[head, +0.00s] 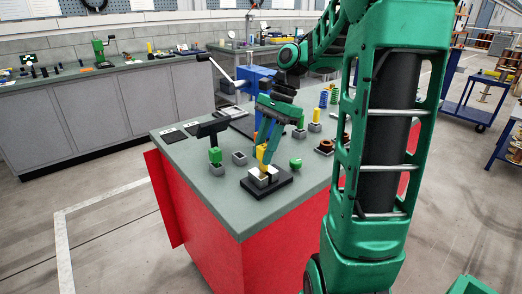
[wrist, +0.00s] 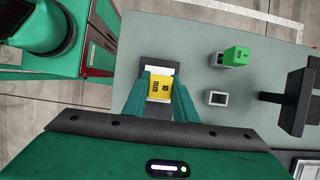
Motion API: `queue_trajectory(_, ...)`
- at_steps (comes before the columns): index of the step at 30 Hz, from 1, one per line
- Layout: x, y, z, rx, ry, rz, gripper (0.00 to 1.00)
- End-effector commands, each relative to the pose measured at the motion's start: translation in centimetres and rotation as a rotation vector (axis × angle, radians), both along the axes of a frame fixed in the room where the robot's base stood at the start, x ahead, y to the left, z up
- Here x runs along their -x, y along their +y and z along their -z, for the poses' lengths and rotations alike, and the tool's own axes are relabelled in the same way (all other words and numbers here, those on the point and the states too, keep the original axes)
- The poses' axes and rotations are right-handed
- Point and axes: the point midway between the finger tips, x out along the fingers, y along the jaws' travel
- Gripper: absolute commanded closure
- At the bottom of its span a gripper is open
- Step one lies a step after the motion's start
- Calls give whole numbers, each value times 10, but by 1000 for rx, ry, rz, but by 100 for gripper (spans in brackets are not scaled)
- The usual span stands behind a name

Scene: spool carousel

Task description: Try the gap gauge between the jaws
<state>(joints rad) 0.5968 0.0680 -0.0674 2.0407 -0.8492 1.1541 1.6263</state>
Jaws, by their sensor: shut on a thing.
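My gripper (head: 264,148) is shut on a yellow gap gauge (head: 262,164), which points down. In the wrist view the gauge (wrist: 160,87) sits between my two green fingers and bears black lettering. Under it in the head view are the pale jaws (head: 254,178) on a black base (head: 267,190). The gauge's lower end is at the jaws; whether it is inside the gap or just above it I cannot tell. In the wrist view part of the black base (wrist: 159,59) shows beyond the gauge, and my fingers hide much of the jaws.
A green block (head: 215,156) stands in a grey holder at left, beside an empty holder (head: 239,158). A black panel on a post (head: 213,127) stands behind them. A green knob-like piece (head: 296,162) is right of the jaws. A blue vise-like machine (head: 258,82) stands behind.

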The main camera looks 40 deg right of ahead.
Motion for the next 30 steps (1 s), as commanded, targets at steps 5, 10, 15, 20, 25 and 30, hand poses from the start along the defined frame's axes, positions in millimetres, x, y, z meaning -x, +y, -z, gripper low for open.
queue_trajectory(5, 0, 0, 2, 0, 0, 0, 93)
queue_trajectory(10, 0, 0, 4, 0, 0, 1, 93)
queue_trajectory(15, 0, 0, 5, 0, 1, 1, 93)
queue_trajectory(20, 0, 0, 7, 0, 1, 0, 93)
queue_trajectory(25, 0, 0, 9, 0, 1, 0, 93)
queue_trajectory(30, 0, 0, 11, 1, 0, 1, 93)
